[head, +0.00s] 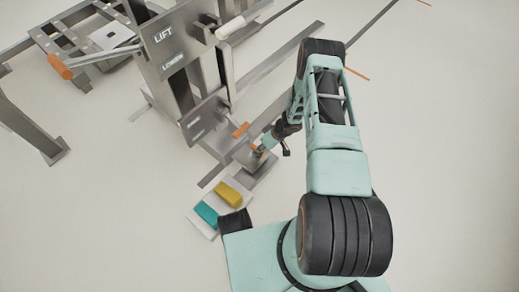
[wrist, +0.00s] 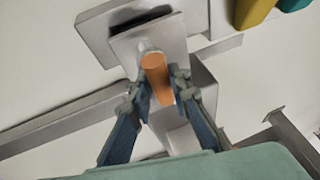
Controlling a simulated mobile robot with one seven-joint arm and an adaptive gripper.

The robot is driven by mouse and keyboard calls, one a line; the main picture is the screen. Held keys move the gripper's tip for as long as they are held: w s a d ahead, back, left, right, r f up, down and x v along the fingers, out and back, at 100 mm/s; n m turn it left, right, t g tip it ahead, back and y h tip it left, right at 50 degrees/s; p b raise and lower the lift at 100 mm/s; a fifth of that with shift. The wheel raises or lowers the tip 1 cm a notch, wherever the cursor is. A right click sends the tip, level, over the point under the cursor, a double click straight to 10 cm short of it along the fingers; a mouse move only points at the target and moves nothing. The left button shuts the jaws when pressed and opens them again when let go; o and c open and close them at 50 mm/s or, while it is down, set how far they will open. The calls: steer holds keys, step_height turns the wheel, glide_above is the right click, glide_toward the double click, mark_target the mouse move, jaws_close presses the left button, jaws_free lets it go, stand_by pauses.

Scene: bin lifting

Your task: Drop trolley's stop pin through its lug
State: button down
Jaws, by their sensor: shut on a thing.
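My gripper (wrist: 160,88) is shut on an orange pin (wrist: 157,72), with one finger on each side of it. The pin's pale grey end shows beyond the fingertips, in front of grey metal parts. In the head view my gripper (head: 261,150) is low beside the grey lift frame, with a bit of orange at its fingers. A grey plate with a dark slot (wrist: 146,26) is just past the pin in the wrist view. I cannot make out the lug's hole, or whether the pin is in it or above it.
The lift frame (head: 170,50) with LIFT and LOWER labels stands behind my gripper. An orange piece (head: 240,130) is on its lower part. A white tray (head: 222,207) with yellow block (head: 230,195) and teal block (head: 206,213) lies nearer. Floor at right is mostly clear.

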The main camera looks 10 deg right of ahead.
steer(key=shift+f+b, duration=0.3)
steer(key=shift+f, duration=1.05)
steer(key=c, duration=1.7)
jaws_free()
steer(key=shift+r+p, duration=0.8)
steer(key=shift+r, duration=0.95)
